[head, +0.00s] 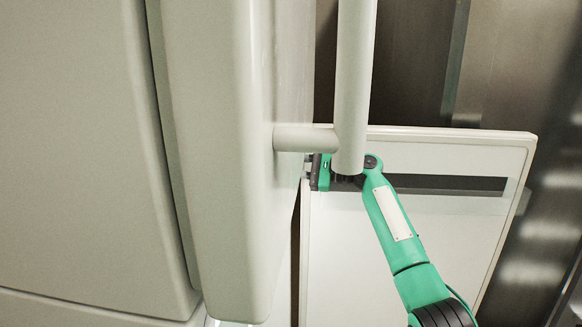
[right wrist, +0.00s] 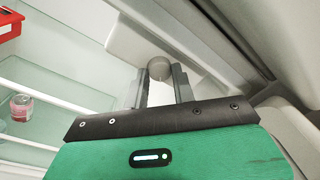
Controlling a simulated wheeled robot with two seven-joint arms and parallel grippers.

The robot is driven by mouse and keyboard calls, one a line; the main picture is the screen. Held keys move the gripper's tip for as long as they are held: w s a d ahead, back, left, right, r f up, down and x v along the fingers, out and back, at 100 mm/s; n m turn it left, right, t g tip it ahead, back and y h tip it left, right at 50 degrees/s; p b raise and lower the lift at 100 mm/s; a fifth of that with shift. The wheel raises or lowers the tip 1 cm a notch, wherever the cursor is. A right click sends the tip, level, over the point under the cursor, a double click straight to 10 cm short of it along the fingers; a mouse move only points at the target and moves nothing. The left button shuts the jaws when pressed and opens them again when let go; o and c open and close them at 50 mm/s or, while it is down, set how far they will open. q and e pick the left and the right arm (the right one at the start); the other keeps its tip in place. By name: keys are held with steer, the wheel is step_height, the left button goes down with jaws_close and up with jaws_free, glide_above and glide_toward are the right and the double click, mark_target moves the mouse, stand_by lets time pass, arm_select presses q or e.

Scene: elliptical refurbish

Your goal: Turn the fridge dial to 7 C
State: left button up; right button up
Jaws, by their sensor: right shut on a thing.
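The fridge dial (right wrist: 159,66) is a small round grey knob inside the fridge, at top centre of the right wrist view. My right gripper (right wrist: 161,78) has one finger on each side of it and is shut on it. No marks or numbers on the dial can be made out, so its setting cannot be read. My left gripper is in neither view.
A thick pale fridge door (head: 215,130) fills the left of the head view. A white panel with a dark strip (head: 450,184) stands behind my right arm. Glass shelves (right wrist: 70,85) with a pink can (right wrist: 21,106) and a red container (right wrist: 8,25) lie left of the gripper.

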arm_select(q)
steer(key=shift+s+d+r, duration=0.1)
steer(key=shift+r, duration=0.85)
arm_select(e)
steer(key=shift+n, duration=0.8)
steer(key=o, duration=1)
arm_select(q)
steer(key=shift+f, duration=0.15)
